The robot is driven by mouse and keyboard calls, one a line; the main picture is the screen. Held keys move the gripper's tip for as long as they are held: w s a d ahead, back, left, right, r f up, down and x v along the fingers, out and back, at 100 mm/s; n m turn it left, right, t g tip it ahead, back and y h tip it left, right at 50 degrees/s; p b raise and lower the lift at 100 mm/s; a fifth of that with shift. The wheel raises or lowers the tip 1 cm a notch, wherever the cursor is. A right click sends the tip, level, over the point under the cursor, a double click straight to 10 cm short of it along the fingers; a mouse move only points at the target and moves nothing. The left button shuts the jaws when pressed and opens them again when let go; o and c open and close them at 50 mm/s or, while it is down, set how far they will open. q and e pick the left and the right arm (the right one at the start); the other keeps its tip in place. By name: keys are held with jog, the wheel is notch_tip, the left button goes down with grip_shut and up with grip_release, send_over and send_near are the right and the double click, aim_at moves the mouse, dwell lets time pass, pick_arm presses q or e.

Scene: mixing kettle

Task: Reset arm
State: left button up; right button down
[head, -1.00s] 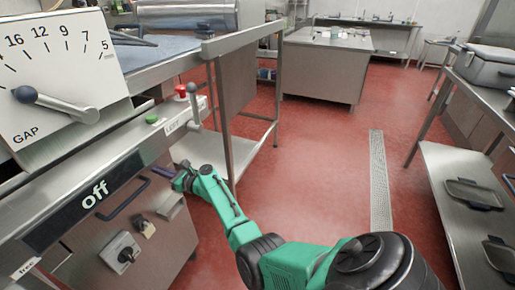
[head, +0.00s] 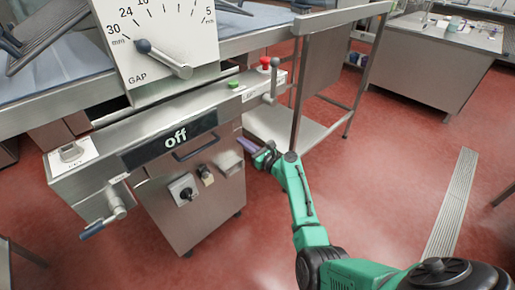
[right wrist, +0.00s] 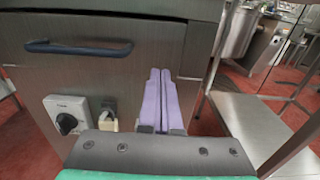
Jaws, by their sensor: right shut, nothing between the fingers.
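My right gripper (head: 248,146) is at the end of the green arm (head: 294,185), beside the right front edge of the steel machine cabinet (head: 215,192). In the right wrist view its purple fingers (right wrist: 160,101) lie together with nothing between them. They point towards the cabinet front, to the right of the dark drawer handle (right wrist: 78,47). I cannot tell whether the fingertips touch the cabinet. My left gripper is not in view.
The machine has a gap dial (head: 160,55), an "off" panel (head: 170,142), a red button (head: 265,62), a green button (head: 233,85) and a crank (head: 103,222). A steel side table (head: 300,128) stands right of it. Red floor (head: 385,160) is open further right.

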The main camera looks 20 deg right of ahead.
jog(key=v, duration=0.6)
jog(key=s+f+n+g+h+p, duration=0.2)
jog(key=s+f+n+g, duration=0.2)
jog(key=s+f+n, duration=0.7)
jog(key=s+f+n+g+h+p, duration=0.15)
jog(key=s+f+g, duration=0.45)
jog(key=f, duration=1.1)
jog(key=s+d+f+n+g+h, duration=0.1)
jog(key=s+f+n+g, duration=0.1)
jog(key=s+n, duration=0.5)
jog(key=s+d+f+n+g+h+p, duration=0.1)
jog(key=s+f+n, duration=0.4)
jog(key=s, duration=1)
jog(key=s+d+f+n+g+h+p, duration=0.1)
jog(key=s+f+n, duration=0.3)
jog(key=s+n, duration=0.5)
jog(key=shift+s+d+f+n+g, duration=0.15)
jog(key=shift+s+d+n+g, duration=0.2)
jog(key=shift+s+g, duration=0.6)
jog(key=shift+s, duration=0.1)
